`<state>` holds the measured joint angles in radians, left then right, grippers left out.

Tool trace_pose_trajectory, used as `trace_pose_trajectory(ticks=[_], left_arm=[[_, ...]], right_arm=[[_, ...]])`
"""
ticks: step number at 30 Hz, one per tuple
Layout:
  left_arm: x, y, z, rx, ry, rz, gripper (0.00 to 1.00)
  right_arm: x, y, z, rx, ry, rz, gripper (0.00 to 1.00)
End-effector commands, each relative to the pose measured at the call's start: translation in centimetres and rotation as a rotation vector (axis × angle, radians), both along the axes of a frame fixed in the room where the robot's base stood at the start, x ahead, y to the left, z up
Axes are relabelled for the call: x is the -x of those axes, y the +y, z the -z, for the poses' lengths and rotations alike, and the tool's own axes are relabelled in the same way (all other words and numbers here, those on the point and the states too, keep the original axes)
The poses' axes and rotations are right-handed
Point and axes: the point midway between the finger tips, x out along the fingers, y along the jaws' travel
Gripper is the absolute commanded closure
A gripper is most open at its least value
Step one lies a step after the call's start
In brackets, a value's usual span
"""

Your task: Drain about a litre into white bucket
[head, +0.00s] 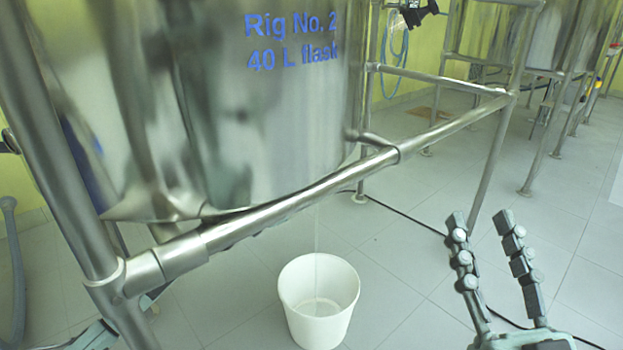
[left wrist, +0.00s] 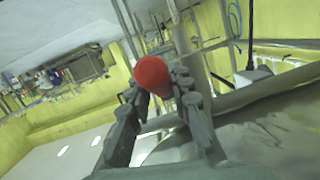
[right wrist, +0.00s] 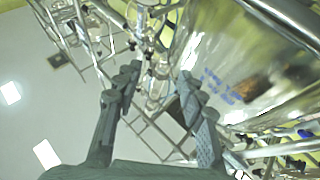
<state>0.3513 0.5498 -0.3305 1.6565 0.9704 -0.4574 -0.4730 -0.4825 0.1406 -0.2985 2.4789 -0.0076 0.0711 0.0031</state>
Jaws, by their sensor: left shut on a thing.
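A white bucket (head: 317,305) stands upright on the floor below the steel vessel (head: 230,130) marked "Rig No. 2, 40 L flask". A thin, clear stream (head: 317,235) falls from under the vessel into the bucket. Some liquid seems to lie at its bottom, but I cannot tell how much. In the left wrist view my left gripper (left wrist: 157,88) is shut on a red knob (left wrist: 152,73). The knob and the outlet are hidden in the head view. My right gripper (head: 480,217) is open and empty, to the right of the bucket.
A steel frame rail (head: 290,200) crosses in front of the vessel, above the bucket, and joins a thick post (head: 60,160) at left. A black cable (head: 400,212) lies on the tiled floor. Other steel frames stand at the back right.

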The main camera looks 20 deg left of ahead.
Motion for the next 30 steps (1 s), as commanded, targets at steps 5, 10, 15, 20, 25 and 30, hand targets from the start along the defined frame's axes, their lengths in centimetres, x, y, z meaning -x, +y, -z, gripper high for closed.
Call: trace_pose_trajectory(ticks=[5,10,15,20,25,30], left_arm=[[0.0,0.0,-0.8,-0.02,0.028,0.0,1.0],[0.1,0.0,-1.0,-0.036,0.054,0.0,1.0],[0.2,0.0,-1.1,-0.051,0.076,0.001,1.0],[0.2,0.1,-1.3,-0.064,0.094,0.001,1.0],[0.2,0.1,-1.4,-0.076,0.114,0.001,1.0],[0.3,0.2,-1.5,-0.087,0.131,0.0,1.0]], right_arm=[[-1.5,-0.2,4.1,0.098,0.252,0.014,0.6],[-1.9,-1.5,8.9,0.194,0.488,0.045,0.6],[-1.3,-3.8,13.5,0.28,0.708,0.089,0.6],[0.1,-6.4,17.3,0.351,0.904,0.135,0.6],[2.5,-9.5,20.6,0.413,1.107,0.189,0.6],[5.4,-12.4,23.0,0.462,1.292,0.239,0.6]])
